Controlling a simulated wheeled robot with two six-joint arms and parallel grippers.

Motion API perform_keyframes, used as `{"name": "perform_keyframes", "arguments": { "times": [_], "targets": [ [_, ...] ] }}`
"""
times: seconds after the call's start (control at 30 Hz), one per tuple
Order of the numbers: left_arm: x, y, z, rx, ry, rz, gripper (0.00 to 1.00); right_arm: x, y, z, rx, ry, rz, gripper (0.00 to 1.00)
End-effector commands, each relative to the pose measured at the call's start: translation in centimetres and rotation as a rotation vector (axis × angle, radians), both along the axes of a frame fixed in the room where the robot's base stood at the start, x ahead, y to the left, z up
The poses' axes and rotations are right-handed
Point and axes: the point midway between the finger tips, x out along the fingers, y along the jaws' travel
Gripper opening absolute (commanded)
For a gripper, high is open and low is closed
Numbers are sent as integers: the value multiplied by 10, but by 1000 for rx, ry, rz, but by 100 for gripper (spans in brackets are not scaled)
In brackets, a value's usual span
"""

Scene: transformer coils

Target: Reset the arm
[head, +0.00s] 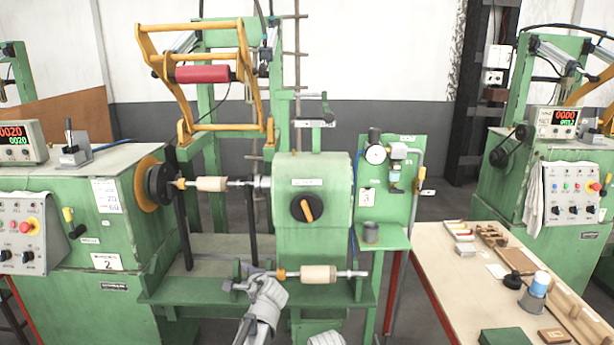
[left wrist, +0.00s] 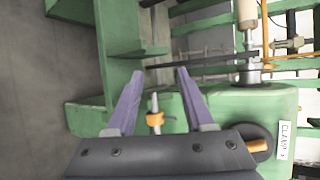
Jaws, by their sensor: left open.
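My left gripper (head: 240,281) is at the front ledge of the green machine, at the left end of a metal shaft. In the left wrist view its two purple-grey fingers (left wrist: 160,72) are spread apart. The shaft end with an orange collar (left wrist: 155,119) shows between them, and I see no finger closed on it. The shaft carries a cream coil former (head: 318,274) and lies level along the ledge. A second cream coil former (head: 211,184) sits on the shaft between the machine's spindle and tailstock. Of my right arm only a pale piece shows at the bottom edge; its gripper is out of view.
The green tailstock housing (head: 312,240) with a black and orange knob stands just behind the ledge. A yellow frame (head: 146,75) hangs above. A wooden table (head: 437,262) with small parts is at right. Another green machine (head: 561,185) stands behind it.

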Motion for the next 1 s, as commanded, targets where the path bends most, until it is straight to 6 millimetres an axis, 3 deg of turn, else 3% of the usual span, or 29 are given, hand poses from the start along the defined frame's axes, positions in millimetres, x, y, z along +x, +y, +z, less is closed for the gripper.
{"name": "perform_keyframes", "arguments": {
  "times": [0.03, 0.17, 0.3, 0.5, 0.7, 1.0],
  "targets": [
    [-34, 19, -20, -151, 30, 118, 52, 0, 0, 0, 0, 0, 0, 100],
    [-101, 36, -67, -501, 115, 410, 52, 0, 0, 0, 0, 0, 0, 100],
    [-156, 33, -97, -750, 201, 646, 52, 0, 0, 0, 0, 0, 0, 100],
    [-219, 15, -119, -988, 317, 908, 52, 0, 0, 0, 0, 0, 0, 100],
    [-273, -10, -126, -1158, 441, 1132, 52, 0, 0, 0, 0, 0, 0, 100],
    [-291, -67, -99, -1020, 529, 1012, 52, 0, 0, 28, 0, 0, 0, 100]
  ]
}}
